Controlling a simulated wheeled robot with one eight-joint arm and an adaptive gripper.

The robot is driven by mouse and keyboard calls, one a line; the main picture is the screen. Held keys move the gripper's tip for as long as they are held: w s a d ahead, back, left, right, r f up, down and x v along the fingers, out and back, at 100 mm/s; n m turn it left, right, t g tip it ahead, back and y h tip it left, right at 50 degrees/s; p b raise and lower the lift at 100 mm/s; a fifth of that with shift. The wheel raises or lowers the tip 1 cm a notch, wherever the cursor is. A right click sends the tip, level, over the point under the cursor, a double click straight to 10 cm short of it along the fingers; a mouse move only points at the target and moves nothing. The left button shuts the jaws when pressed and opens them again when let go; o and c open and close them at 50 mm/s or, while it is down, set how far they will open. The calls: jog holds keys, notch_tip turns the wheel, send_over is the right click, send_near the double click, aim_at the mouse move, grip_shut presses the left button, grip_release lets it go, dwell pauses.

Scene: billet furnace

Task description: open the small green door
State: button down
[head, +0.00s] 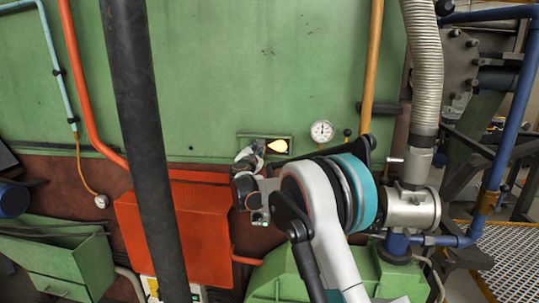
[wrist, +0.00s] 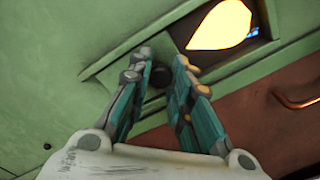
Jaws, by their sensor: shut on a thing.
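The small green door (wrist: 165,47) sits in a green frame on the furnace wall. To its right, part of the opening is uncovered and shows a bright yellow-orange glow (wrist: 220,26). The glow (head: 278,146) also shows in the head view, just right of my gripper (head: 250,153). In the wrist view, my gripper (wrist: 160,76) has its two teal fingers on either side of a dark knob (wrist: 157,77) on the door and is shut on it. The fingers partly hide the knob and the door's lower part. In the head view, my gripper hides most of the door.
A round gauge (head: 321,131) is on the wall right of the opening. An orange-red box (head: 182,235) stands below left, behind a thick dark pole (head: 145,150). A copper-coloured handle (wrist: 297,101) is on the brown wall below the opening.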

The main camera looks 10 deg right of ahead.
jog(key=shift+w+a, duration=0.1)
jog(key=shift+a, duration=0.1)
jog(key=c, duration=1.4)
grip_release()
jog(key=v, duration=1.2)
jog(key=shift+d, duration=0.1)
